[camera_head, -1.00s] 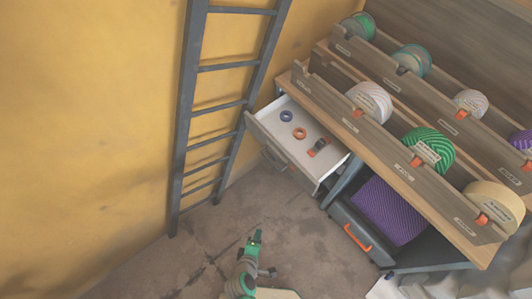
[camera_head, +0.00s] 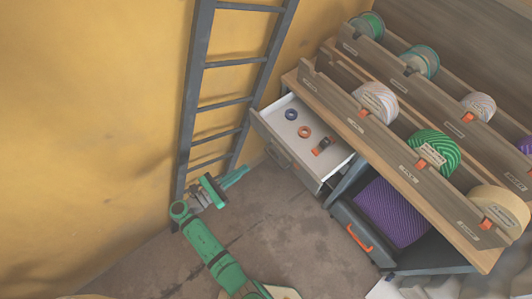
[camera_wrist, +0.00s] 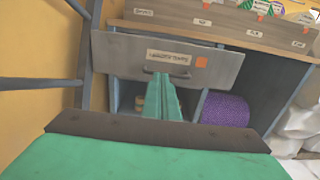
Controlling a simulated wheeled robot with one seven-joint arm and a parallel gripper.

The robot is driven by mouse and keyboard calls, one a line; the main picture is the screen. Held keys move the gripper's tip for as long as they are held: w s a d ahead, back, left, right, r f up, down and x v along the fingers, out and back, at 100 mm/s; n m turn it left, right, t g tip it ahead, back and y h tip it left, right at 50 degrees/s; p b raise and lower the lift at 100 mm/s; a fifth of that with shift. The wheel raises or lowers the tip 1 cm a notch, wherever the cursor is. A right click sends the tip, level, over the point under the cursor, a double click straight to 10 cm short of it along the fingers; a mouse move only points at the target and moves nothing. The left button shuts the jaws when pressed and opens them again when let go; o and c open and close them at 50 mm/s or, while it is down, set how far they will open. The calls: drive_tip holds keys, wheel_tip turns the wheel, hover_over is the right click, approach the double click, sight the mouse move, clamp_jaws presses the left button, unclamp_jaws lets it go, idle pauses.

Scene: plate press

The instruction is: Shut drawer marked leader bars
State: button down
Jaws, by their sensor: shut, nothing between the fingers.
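The open drawer (camera_head: 275,143) sticks out from the left end of the wooden bench, with its white inside showing. It holds a purple ring (camera_head: 291,114), an orange ring (camera_head: 304,131) and a black-and-orange item (camera_head: 322,147). In the wrist view its grey front (camera_wrist: 115,55) has a pale label (camera_wrist: 169,57), too blurred to read, an orange square and a handle (camera_wrist: 166,70). My gripper (camera_head: 246,170) is shut and empty, left of the drawer front in the head view. In the wrist view its fingers (camera_wrist: 162,82) point at the front, overlapping the handle area; contact cannot be told.
A dark ladder (camera_head: 202,90) leans on the yellow wall, close to my arm. Racks with several rolls stand on the bench (camera_head: 405,165). The floor in front is clear.

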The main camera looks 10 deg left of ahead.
sight(277, 146)
drive_tip(key=x, duration=1.4)
drive_tip(key=shift+w, duration=0.1)
